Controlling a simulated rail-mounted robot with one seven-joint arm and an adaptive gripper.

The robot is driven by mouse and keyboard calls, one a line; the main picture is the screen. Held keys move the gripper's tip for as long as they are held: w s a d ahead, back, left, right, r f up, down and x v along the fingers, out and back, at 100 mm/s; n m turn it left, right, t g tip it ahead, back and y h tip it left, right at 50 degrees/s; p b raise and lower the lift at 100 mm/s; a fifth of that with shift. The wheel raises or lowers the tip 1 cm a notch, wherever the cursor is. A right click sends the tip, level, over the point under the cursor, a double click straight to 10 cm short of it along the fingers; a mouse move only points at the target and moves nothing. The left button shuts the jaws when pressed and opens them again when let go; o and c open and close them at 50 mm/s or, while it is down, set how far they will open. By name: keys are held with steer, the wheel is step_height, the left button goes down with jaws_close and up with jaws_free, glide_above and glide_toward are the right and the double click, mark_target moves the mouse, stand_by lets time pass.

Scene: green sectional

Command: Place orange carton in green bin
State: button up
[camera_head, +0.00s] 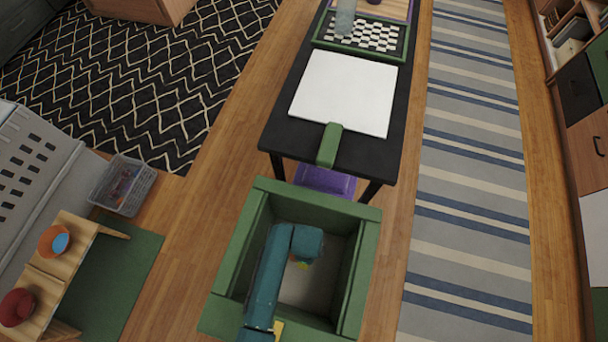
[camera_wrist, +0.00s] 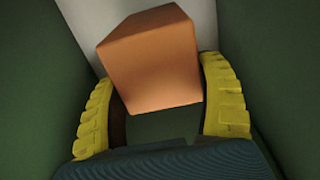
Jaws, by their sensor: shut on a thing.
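The orange carton (camera_wrist: 150,62) is a plain orange box in the wrist view, slightly tilted. My gripper (camera_wrist: 160,92) has its two yellow fingers on either side of the carton's near part and is shut on it. Green walls and a pale floor lie beyond the carton in that view. In the head view the green bin (camera_head: 244,245) is a square, open-topped box with thick green walls and a pale floor. My teal arm reaches over the bin's opening and hides the gripper and most of the carton there.
Behind the bin stands a black table (camera_head: 290,105) with a white board (camera_head: 345,92), a green block (camera_head: 329,145) and a checkered board (camera_head: 365,35). A purple object (camera_head: 325,181) is between bin and table. A wooden bench (camera_head: 55,265) with two bowls stands left.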

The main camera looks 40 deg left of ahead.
step_height(320, 180, down, 9)
steer(key=b, duration=0.4)
steer(key=shift+s+r, duration=0.1)
steer(key=shift+s, duration=0.05)
steer(key=shift+r, duration=0.15)
steer(key=o, duration=1)
steer(key=shift+o, duration=0.2)
step_height(320, 180, up, 12)
steer(key=p, duration=0.6)
